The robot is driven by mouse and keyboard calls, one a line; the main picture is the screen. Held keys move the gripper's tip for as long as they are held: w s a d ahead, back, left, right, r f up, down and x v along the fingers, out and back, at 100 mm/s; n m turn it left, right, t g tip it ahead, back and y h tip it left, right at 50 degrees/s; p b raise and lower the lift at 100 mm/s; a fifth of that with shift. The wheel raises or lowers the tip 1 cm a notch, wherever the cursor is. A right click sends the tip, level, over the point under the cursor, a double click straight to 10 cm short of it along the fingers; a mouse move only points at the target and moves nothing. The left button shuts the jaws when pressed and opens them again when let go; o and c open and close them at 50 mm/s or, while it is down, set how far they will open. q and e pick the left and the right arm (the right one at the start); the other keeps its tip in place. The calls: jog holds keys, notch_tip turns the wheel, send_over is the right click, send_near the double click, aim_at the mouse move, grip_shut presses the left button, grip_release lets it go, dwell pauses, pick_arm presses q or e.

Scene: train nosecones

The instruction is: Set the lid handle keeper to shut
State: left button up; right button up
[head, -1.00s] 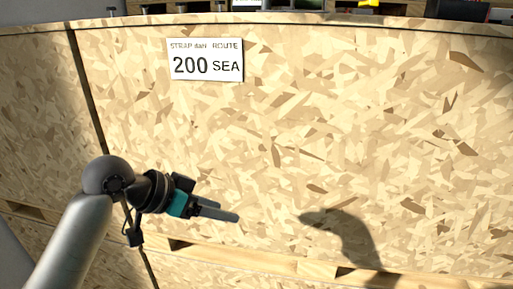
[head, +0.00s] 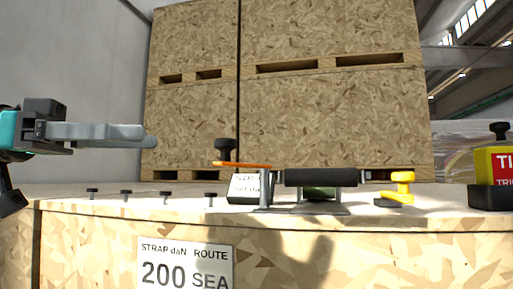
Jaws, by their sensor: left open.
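A black bar handle (head: 320,178) on grey brackets stands on the crate lid (head: 130,199). Left of it, an orange flat lever (head: 242,164) sits level on a grey post. Right of it is a yellow knobbed latch (head: 400,188) on a small base. I cannot tell which of these is the lid handle keeper, or its setting. My left gripper (head: 148,136) is at the left, open and empty, pointing right, apart from these fittings. Its fingers overlap from this side. My right gripper is not in view.
Several small black pegs (head: 126,193) stand along the lid's left front. A yellow and red box (head: 492,171) stands at right. Tall stacked crates (head: 330,115) rise behind.

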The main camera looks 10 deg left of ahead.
aim_at(219, 139)
pick_arm(q)
jog(key=p+x, duration=0.3)
jog(key=x, duration=1)
jog(key=shift+d, duration=0.35)
jog(key=shift+w+d, duration=0.2)
jog(key=shift+d, duration=0.4)
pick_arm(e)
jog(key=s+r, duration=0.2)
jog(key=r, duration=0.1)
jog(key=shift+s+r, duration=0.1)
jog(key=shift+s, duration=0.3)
pick_arm(q)
jog(key=shift+c, duration=0.3)
grip_shut()
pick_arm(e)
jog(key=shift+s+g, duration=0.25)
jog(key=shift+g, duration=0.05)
